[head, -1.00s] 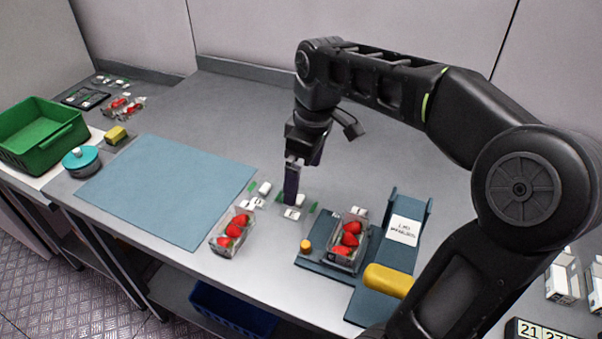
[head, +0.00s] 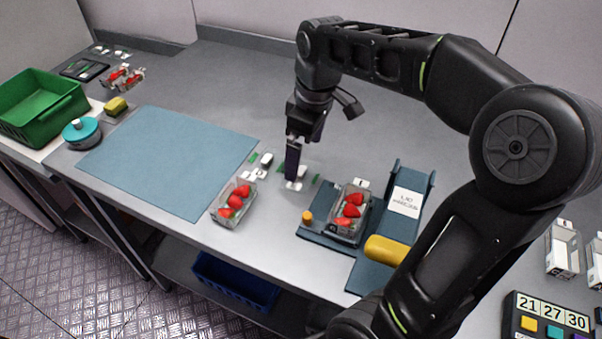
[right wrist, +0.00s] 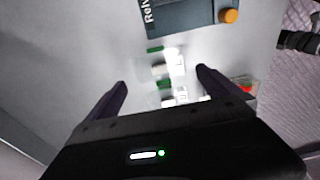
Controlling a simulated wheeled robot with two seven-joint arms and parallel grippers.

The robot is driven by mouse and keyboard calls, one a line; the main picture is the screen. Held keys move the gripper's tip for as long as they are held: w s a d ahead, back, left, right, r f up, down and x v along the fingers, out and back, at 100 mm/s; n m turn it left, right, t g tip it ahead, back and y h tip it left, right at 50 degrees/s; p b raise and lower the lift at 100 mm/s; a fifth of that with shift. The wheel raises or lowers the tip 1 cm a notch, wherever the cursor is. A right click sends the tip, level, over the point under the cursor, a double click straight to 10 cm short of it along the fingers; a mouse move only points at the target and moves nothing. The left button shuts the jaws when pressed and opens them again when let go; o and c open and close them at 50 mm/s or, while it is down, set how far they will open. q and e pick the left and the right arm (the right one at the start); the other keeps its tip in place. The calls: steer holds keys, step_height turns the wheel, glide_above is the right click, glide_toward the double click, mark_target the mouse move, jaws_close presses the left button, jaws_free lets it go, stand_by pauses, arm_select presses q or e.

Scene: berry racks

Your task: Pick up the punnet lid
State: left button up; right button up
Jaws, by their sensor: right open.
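Clear, flat punnet lids with green strips and white labels lie on the grey table, in the head view around a white label (head: 294,186). Their clear outlines are hard to make out. My right gripper (head: 292,172) points down just over this group, its fingers seen edge-on. In the right wrist view the open right gripper (right wrist: 162,79) has its two dark fingers wide apart. A lid's white label (right wrist: 178,63) and green strips show between and beyond the fingertips, with nothing held. Whether the fingertips touch a lid cannot be told. My left gripper is not in view.
A strawberry punnet (head: 234,204) stands left of the lids. Another punnet (head: 349,212) sits on a dark blue scale-like stand (head: 315,228) with an orange knob. A yellow roll (head: 386,249) is at the right. A blue mat (head: 165,160) and green crate (head: 42,112) are left.

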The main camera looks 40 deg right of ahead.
mark_target(301, 169)
steer(key=shift+w+a+f, duration=0.1)
steer(key=shift+w+f, duration=0.05)
steer(key=shift+f, duration=1.15)
steer(key=shift+w+a+f, duration=0.1)
steer(key=shift+w+f, duration=0.05)
steer(key=shift+f, duration=1.15)
steer(key=c, duration=1)
steer(key=shift+r, duration=0.15)
step_height(301, 169, up, 10)
steer(key=shift+f, duration=0.1)
